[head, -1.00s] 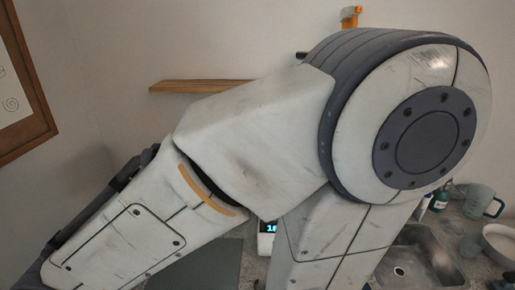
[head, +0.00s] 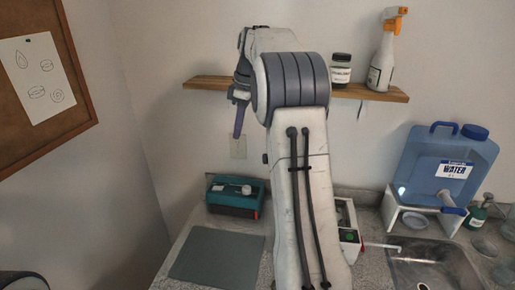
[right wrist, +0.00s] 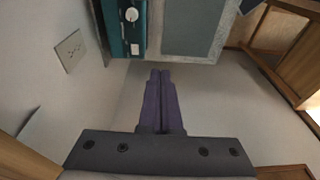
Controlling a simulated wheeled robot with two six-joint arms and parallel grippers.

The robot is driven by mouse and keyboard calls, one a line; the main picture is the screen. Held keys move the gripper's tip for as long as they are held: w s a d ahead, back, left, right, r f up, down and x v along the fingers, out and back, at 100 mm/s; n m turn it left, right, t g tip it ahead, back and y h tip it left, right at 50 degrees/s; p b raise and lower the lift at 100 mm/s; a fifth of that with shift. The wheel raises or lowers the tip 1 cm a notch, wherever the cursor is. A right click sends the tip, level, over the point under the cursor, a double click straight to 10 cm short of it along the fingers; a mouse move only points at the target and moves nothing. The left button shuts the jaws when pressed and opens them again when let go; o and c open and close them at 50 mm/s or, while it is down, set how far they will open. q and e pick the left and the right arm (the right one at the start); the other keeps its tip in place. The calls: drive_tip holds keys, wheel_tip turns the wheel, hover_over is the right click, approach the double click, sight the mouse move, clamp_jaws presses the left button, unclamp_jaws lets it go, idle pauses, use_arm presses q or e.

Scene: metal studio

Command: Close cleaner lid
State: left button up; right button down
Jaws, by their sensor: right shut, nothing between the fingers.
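A white device (head: 348,233) with a dark green inside or top and a red spot on its front stands on the counter, partly hidden behind my right arm. It may be the cleaner; its lid cannot be made out. My right gripper (head: 239,122) hangs fingers-down in front of the wall, near the shelf and above a teal box. In the right wrist view its purple fingers (right wrist: 160,74) are together and empty. The teal box (head: 233,203) has a dark top with a pale fitting, and also shows in the right wrist view (right wrist: 118,28). My left gripper is out of view.
A grey mat (head: 217,257) lies bare before the teal box. A wooden shelf (head: 205,83) holds a jar (head: 340,70) and spray bottle (head: 384,55). Right are a blue water container (head: 432,175) on a white stand and a sink (head: 430,270). A wall outlet (head: 238,147) is behind the gripper.

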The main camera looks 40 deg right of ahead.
drive_tip(key=d, duration=0.5)
drive_tip(key=s+p+x, duration=0.1)
drive_tip(key=p+x, duration=0.1)
drive_tip(key=x, duration=0.7)
drive_tip(key=s+d, duration=0.1)
drive_tip(key=s+d+p, duration=0.1)
drive_tip(key=shift+s+d+r, duration=0.15)
drive_tip(key=shift+s+d, duration=0.05)
drive_tip(key=shift+s, duration=0.05)
